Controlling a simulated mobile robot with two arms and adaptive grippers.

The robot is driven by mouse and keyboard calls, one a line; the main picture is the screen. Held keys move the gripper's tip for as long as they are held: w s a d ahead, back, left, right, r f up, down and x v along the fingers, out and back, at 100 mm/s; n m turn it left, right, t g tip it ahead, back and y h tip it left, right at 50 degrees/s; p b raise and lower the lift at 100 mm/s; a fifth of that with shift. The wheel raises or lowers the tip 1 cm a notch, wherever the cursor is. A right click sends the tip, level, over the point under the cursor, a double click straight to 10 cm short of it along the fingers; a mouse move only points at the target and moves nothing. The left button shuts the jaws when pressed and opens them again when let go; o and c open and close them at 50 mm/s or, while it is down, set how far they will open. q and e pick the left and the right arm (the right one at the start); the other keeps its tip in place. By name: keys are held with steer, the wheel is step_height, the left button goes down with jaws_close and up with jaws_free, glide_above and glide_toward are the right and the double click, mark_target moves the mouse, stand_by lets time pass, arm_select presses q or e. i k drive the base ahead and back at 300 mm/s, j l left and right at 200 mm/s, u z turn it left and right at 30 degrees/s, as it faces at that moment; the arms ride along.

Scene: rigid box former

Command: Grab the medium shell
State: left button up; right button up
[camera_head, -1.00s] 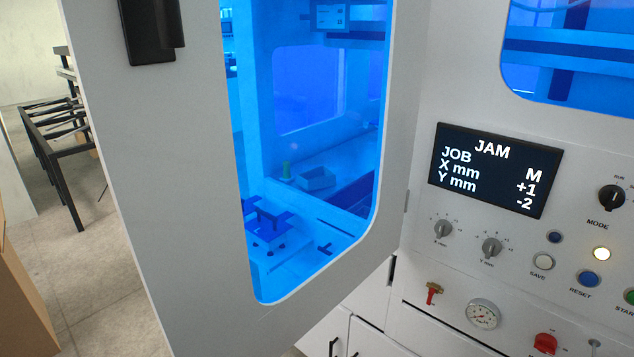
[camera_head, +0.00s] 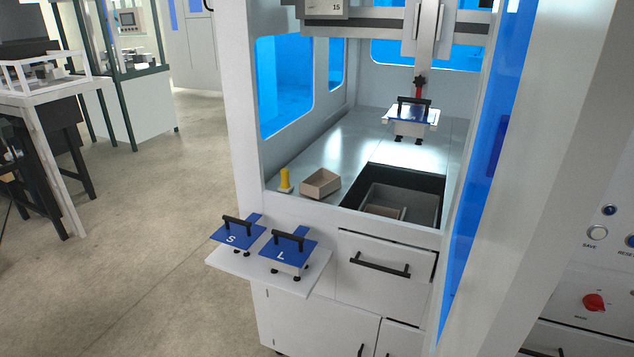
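Two blue-topped pieces with black handles stand on a white shelf (camera_head: 250,270) at the machine's front. One is marked S (camera_head: 232,240) and the other L (camera_head: 286,256). A third blue-topped piece (camera_head: 411,122), with a black handle and white body, is inside the machine below the red-tipped vertical ram (camera_head: 418,88). No letter is readable on it, so I cannot confirm that it is the medium shell. Neither of my grippers is in view.
On the machine's deck (camera_head: 370,140) are a yellow post (camera_head: 285,179) and a small open carton (camera_head: 320,184). A recessed grey bin (camera_head: 400,200) holds another carton. A drawer (camera_head: 385,265) is below. A door panel with blue window (camera_head: 490,160) stands at right.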

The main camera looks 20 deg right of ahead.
mark_target(323, 181)
steer(key=i+j+z, duration=0.3)
steer(key=j, duration=0.3)
steer(key=i+j+z, duration=0.3)
steer(key=j, duration=0.4)
steer(key=i+j+z, duration=0.3)
steer(key=j, duration=0.45)
